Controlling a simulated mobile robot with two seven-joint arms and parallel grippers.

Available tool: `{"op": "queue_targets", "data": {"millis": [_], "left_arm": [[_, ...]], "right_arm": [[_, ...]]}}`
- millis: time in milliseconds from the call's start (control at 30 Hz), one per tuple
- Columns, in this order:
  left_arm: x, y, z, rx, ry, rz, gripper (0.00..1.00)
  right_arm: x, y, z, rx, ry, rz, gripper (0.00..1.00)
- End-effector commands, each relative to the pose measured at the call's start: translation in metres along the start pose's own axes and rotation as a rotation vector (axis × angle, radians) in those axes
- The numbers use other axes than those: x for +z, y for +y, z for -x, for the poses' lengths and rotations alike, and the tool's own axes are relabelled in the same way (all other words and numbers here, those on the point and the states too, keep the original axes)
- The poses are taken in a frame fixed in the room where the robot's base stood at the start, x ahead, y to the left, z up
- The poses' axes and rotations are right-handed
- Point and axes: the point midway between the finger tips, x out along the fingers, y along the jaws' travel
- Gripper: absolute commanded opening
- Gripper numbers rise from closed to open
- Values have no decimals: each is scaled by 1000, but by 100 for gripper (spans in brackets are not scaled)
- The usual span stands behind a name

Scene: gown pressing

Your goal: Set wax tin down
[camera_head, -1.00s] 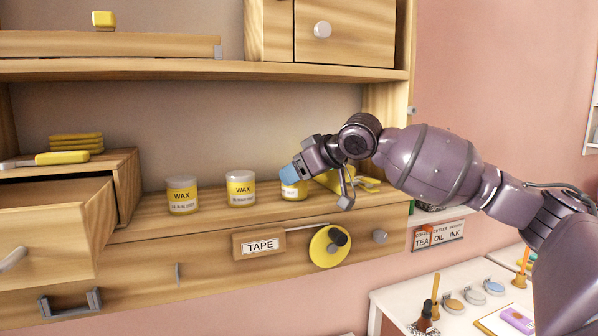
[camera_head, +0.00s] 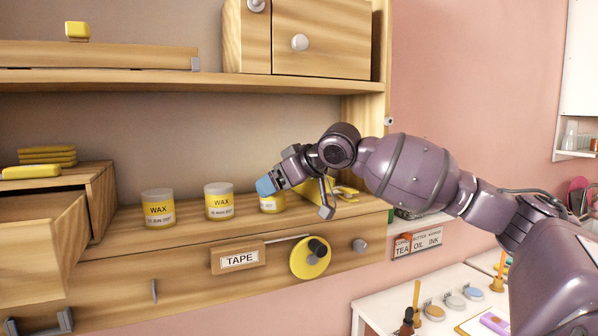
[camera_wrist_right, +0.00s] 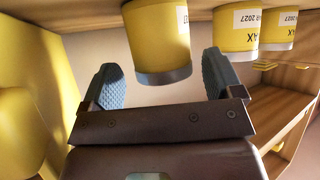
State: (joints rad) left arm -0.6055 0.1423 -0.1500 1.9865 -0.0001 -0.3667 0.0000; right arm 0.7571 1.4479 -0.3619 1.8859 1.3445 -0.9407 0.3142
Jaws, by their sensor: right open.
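Three yellow wax tins with pale lids and labels stand in a row on the wooden shelf (camera_head: 190,232): a left tin (camera_head: 158,209), a middle tin (camera_head: 219,202) and a right tin (camera_head: 270,205). My right gripper (camera_wrist_right: 161,76) is open, with one blue-grey finger on each side of the right tin, which also shows in the right wrist view (camera_wrist_right: 160,38). A gap shows between the tin and each finger there. In the head view the gripper covers part of this tin's top. The tin stands upright on the shelf. My left gripper is not in view.
Yellow items (camera_head: 345,192) lie on the shelf to the right, partly behind my gripper. An open drawer unit (camera_head: 98,200) stands at left. A TAPE label (camera_head: 238,261) and a yellow disc (camera_head: 308,258) are on the shelf front. A white table (camera_head: 385,308) is at lower right.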

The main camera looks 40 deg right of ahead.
Motion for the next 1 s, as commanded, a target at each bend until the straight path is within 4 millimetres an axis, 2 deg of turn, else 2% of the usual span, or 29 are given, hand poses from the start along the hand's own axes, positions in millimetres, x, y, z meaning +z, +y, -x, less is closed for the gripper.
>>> {"op": "queue_targets", "data": {"millis": [400,600,1000], "left_arm": [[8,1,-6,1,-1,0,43],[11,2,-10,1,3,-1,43],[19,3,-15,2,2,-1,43]], "right_arm": [[2,0,65,4,-2,3,86],[2,1,87,4,-3,1,86],[2,1,108,2,-2,-3,86]]}}
